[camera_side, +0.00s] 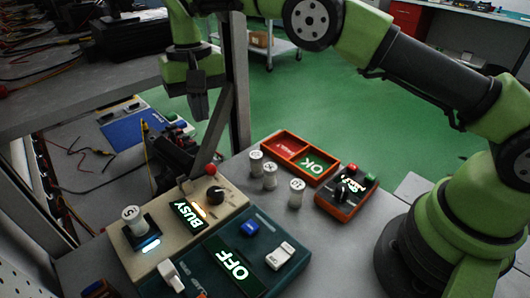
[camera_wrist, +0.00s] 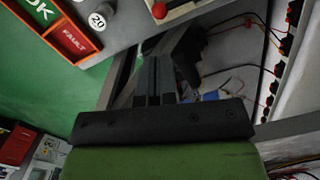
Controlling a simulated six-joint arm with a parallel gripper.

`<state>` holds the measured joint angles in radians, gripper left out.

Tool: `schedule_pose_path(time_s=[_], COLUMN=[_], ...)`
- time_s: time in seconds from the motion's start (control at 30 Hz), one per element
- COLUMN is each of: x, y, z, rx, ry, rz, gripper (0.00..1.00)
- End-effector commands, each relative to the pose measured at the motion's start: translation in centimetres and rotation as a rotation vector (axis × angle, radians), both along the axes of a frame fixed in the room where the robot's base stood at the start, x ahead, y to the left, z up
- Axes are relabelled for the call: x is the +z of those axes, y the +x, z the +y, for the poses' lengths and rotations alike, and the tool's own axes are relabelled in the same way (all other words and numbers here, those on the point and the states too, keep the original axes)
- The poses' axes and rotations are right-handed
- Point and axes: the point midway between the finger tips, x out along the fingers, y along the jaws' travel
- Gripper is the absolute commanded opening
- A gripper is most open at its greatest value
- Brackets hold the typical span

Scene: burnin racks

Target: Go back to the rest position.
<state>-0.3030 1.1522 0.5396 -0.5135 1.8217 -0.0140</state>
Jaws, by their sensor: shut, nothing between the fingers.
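My gripper (camera_side: 199,110) hangs from the green arm at the upper left of the side view, fingers pointing down, in front of the metal rack post. It is shut and empty, and no object touches it. In the wrist view the two dark fingers (camera_wrist: 153,70) lie side by side. The gripper is above and behind the beige box (camera_side: 120,250) with the lit BUSY display (camera_side: 188,215). A white cylinder (camera_side: 134,222) stands upright in the black square socket on that box.
Several white cylinders (camera_side: 269,176) stand beside the red OK/FAULT tray (camera_side: 272,143). A teal box (camera_side: 215,279) shows OFF. An orange-and-black control box (camera_side: 347,192) stands near my base. The rack post (camera_side: 238,80) and shelf (camera_side: 80,115) are close to the gripper. Loose wires lie at left.

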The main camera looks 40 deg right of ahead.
Motion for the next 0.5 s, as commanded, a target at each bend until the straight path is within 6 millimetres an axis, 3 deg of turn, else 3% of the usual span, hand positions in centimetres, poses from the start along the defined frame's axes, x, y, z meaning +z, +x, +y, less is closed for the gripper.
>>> schedule_pose_path(time_s=[0.13,0.27,0.5], x=[5.5,10.2,16.3], y=[-0.8,-2.8,-9.1], z=[-1.8,-3.6,-7.0], rx=[0.002,0.002,-0.011], ry=[0.032,0.064,0.113], rz=[-0.074,-0.153,-0.306], gripper=[0.00,0.00,0.00])
